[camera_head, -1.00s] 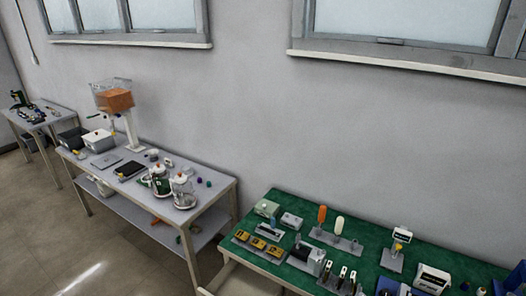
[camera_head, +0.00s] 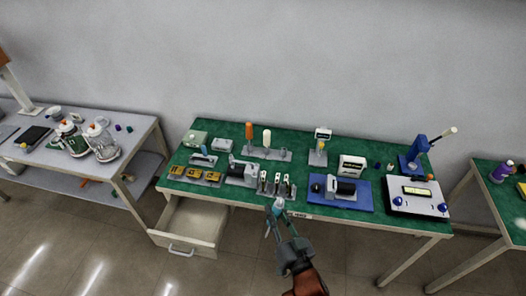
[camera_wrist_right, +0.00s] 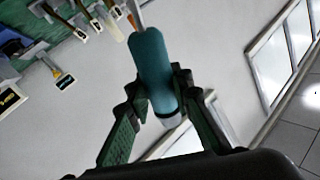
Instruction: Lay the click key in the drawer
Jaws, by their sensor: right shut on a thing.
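The click key (camera_wrist_right: 152,65), with a teal handle, is held between the fingers of my right gripper (camera_wrist_right: 158,108) in the right wrist view. In the head view my right gripper (camera_head: 275,222) is in front of the green table's front edge, to the right of the drawer, with the teal handle (camera_head: 278,206) at its tip. The drawer (camera_head: 197,221) is pulled open below the left end of the green table, and its visible inside looks empty. My left gripper is not in view.
The green-topped table (camera_head: 225,132) carries several tools on stands, yellow blocks (camera_head: 194,175), a blue plate with a motor-like unit (camera_head: 342,192) and a white panel box (camera_head: 417,196). A grey table (camera_head: 52,157) stands left. The floor before the drawer is clear.

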